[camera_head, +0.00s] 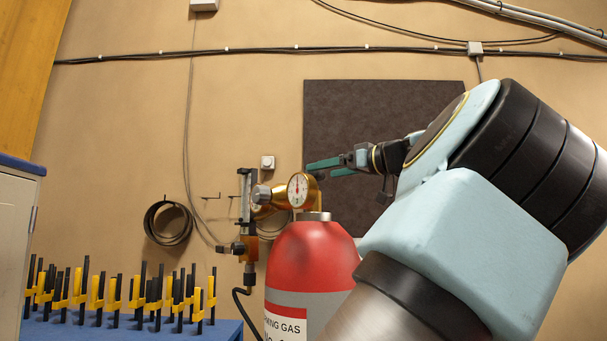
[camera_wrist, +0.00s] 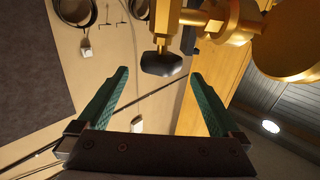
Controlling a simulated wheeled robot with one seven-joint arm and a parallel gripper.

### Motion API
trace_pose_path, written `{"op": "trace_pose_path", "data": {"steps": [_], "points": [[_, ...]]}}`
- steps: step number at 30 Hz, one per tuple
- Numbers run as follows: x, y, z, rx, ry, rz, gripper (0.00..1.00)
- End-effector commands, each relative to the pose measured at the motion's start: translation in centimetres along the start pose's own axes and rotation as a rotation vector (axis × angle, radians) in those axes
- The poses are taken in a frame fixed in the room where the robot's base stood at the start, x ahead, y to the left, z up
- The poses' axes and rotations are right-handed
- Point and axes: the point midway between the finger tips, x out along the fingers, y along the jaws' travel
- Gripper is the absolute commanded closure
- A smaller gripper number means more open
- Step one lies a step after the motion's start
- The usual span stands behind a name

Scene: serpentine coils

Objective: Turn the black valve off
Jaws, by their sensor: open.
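The black valve knob (camera_wrist: 162,64) sits on a gold stem in the upper middle of the wrist view. In that view it lies between the tips of my gripper (camera_wrist: 160,74), whose green fingers are spread apart and hold nothing. I cannot tell whether the knob is at the same depth as the tips. In the head view my gripper (camera_head: 321,168) points left, just above and right of the gold regulator (camera_head: 283,195) and its white gauge (camera_head: 298,190). A small dark part (camera_head: 318,175) by the fingertips there looks like the knob.
The red gas cylinder (camera_head: 312,255) stands below the regulator, close under my arm. A black hose (camera_head: 241,300) hangs at its left. A blue rack (camera_head: 130,329) with yellow and black clamps is at lower left. A dark panel (camera_head: 400,100) is on the wall behind.

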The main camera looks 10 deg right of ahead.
Motion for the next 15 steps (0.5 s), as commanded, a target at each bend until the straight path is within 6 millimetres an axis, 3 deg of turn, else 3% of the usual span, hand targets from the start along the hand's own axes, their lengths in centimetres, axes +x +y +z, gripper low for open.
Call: {"op": "trace_pose_path", "data": {"steps": [9, 15], "points": [[6.0, -0.1, -0.4, 0.001, -0.001, -0.004, 0.0], [7.9, 0.0, -0.2, 0.0, -0.001, -0.002, 0.0]]}}
